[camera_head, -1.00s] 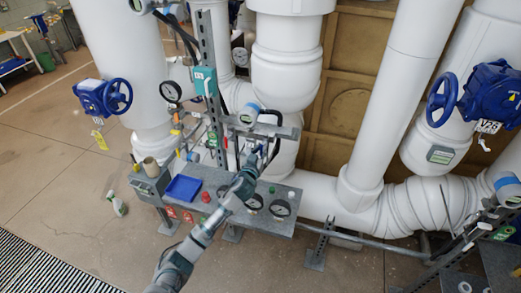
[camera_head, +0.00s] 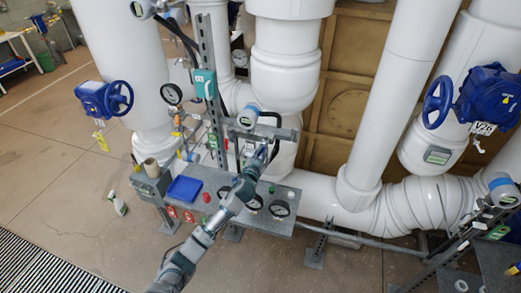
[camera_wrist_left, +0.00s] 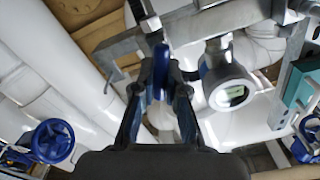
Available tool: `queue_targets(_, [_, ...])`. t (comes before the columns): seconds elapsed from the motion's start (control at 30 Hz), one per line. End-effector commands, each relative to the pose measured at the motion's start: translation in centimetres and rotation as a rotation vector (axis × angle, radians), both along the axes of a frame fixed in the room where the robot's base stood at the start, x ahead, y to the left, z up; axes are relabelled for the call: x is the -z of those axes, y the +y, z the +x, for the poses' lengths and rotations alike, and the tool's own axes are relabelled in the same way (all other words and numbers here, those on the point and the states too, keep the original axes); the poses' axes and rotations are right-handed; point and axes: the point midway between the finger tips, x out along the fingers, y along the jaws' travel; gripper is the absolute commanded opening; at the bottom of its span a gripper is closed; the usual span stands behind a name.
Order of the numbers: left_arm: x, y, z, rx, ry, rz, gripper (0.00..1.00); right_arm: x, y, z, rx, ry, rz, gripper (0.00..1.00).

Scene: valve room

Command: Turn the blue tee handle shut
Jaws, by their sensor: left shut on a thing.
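The blue tee handle (camera_wrist_left: 161,68) shows in the left wrist view, edge-on between the two fingers. My left gripper (camera_wrist_left: 161,88) is shut on it, with one finger on each side. In the head view my left gripper (camera_head: 262,154) is at the pipework below a grey crossbar, in front of the white pipes. The handle is too small and covered there to make out clearly. My right gripper is not in view.
A gauge with a green display (camera_wrist_left: 232,94) is close to the right of the fingers. A grey shelf (camera_head: 228,212) with a blue tray (camera_head: 185,189) and several round gauges lies below my arm. Blue handwheels (camera_head: 121,99) stand on both sides.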

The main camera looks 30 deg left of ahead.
Motion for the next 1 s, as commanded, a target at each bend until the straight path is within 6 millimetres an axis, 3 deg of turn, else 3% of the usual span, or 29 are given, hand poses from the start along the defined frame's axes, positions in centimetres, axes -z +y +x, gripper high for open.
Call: queue_targets(1.0, [0.2,-0.3,0.2,-0.003,0.215,0.913,0.00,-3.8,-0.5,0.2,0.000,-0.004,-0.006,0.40])
